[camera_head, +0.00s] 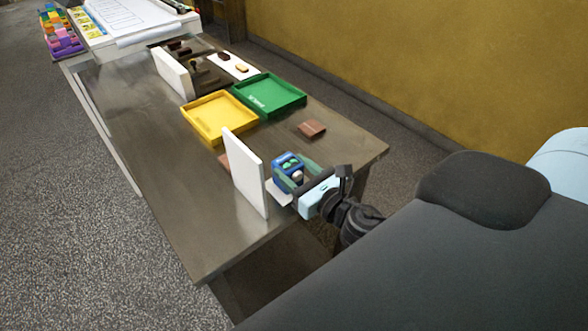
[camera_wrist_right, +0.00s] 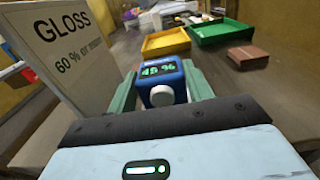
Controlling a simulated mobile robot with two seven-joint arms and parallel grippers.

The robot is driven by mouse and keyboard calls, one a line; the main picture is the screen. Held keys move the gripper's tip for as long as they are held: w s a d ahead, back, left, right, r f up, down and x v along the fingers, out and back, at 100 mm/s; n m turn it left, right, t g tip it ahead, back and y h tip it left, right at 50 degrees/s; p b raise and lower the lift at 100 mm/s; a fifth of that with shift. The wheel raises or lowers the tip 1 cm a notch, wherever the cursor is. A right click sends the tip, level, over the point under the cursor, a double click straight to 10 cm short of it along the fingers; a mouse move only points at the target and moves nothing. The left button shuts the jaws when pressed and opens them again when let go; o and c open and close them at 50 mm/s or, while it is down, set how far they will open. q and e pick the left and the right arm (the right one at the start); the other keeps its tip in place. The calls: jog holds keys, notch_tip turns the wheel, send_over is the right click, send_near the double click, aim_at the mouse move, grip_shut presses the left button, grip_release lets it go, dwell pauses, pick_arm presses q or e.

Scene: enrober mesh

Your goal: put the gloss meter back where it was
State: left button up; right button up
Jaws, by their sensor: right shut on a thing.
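The gloss meter (camera_head: 287,162) is a small blue device with a green-lit display and a pale round knob. It is at the near right part of the table, just right of a white upright sign. My right gripper (camera_head: 296,173) is shut on it, one green finger on each side. The meter (camera_wrist_right: 162,78) also shows upright between the fingers in the right wrist view. I cannot tell whether its base touches the surface below. A white flat patch (camera_head: 279,192) shows beside and below it, partly hidden by the gripper. My left gripper is not in view.
The white sign (camera_wrist_right: 62,48) reads "GLOSS 60 %" and stands close left of my gripper. A brown block (camera_head: 312,129), a yellow tray (camera_head: 222,141) and a green tray (camera_head: 300,101) lie beyond. Another white panel (camera_head: 174,75) stands farther back. The table's left front is clear.

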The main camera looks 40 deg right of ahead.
jog(key=shift+f, duration=0.2)
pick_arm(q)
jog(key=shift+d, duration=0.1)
pick_arm(e)
jog(key=o, duration=1.2)
jog(key=shift+r, duration=0.1)
jog(key=shift+r, duration=0.15)
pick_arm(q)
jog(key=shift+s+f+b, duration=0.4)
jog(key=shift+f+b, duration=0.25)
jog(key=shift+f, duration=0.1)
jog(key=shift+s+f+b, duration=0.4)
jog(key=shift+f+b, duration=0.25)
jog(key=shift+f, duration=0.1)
pick_arm(e)
jog(key=s+d, duration=0.1)
jog(key=s, duration=1.1)
